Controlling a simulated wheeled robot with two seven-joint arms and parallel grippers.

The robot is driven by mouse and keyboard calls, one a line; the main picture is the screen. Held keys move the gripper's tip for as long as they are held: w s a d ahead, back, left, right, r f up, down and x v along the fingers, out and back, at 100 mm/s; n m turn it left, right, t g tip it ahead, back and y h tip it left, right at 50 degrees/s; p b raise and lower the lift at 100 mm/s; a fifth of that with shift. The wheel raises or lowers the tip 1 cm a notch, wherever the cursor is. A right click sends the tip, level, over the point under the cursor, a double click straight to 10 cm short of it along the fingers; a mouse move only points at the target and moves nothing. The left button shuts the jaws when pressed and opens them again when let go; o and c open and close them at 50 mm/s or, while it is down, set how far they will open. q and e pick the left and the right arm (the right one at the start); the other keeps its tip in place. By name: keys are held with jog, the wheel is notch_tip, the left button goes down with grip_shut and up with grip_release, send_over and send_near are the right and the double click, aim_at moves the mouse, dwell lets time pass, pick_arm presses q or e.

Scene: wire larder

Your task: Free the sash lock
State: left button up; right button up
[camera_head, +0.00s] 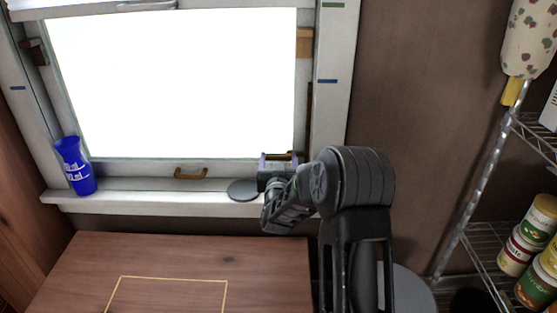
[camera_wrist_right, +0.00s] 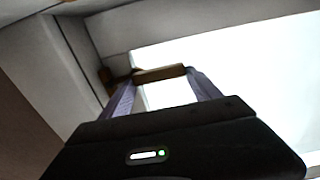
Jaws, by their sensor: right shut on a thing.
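The sash lock (camera_head: 284,154) is a small brown lever at the lower right corner of the bright window. My right gripper (camera_head: 278,161) reaches up to it from the sill side, with its pale lilac fingers on it. In the right wrist view, the brown lock bar (camera_wrist_right: 160,73) spans between the two fingertips of my right gripper (camera_wrist_right: 162,79), which is shut on it. A dark mount sits at the bar's left end. My left gripper is not in view.
The window sill (camera_head: 140,198) carries a blue cup (camera_head: 75,165) at the left and a grey disc (camera_head: 243,190) near my right gripper. A brown handle (camera_head: 190,173) is on the lower sash rail. A wooden table (camera_head: 180,262) stands below; a wire rack (camera_head: 470,215) with cans is at right.

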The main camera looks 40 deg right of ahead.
grip_shut()
